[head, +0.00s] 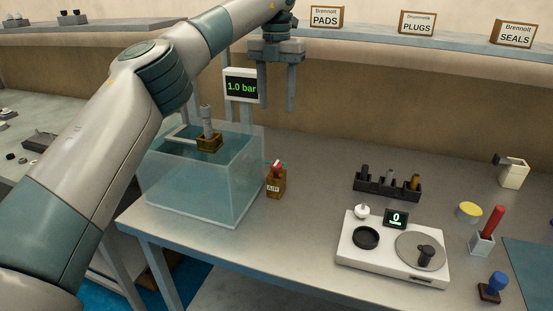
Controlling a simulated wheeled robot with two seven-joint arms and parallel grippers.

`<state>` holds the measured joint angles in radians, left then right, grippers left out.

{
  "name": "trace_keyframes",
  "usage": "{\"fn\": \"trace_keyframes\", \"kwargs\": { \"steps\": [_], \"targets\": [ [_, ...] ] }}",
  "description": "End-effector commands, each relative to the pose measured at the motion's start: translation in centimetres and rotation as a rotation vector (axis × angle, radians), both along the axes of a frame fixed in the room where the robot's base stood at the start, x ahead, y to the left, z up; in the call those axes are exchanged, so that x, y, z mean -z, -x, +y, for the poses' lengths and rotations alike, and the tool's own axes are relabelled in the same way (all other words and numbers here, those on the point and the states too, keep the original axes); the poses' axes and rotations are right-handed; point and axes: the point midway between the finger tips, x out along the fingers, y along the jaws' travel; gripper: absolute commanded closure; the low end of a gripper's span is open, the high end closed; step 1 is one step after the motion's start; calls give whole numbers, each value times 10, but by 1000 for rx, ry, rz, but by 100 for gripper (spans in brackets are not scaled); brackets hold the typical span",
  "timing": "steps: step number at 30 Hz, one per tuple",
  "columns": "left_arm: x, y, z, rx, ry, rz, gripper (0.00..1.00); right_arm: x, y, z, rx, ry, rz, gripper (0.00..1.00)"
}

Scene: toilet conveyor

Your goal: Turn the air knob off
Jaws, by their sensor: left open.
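The air knob (275,164) is a small red handle on top of a brown block (275,184) labelled AIR, on the table just right of the water tank. The display (241,86) behind it reads 1.0 bar. My left gripper (277,103) is open and empty, pointing down, above and behind the knob and just right of the display. It is apart from the knob. My right gripper is not in view.
A clear water tank (190,188) holds a brass fitting (209,143). To the right are a black rack (387,186), a white scale device (352,250), a yellow disc (469,210) and a blue stamp (493,286).

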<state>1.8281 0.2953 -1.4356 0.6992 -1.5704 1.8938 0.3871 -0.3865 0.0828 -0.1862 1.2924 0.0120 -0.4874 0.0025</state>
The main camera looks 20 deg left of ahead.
Motion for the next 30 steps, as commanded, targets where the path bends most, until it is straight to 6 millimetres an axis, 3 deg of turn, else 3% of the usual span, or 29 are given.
{"fn": "trace_keyframes", "kwargs": {
  "steps": [11,30],
  "targets": [
    [24,0,1,1,0,2,54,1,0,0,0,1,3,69],
    [133,1,0,1,0,3,54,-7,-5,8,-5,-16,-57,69]
  ]
}}
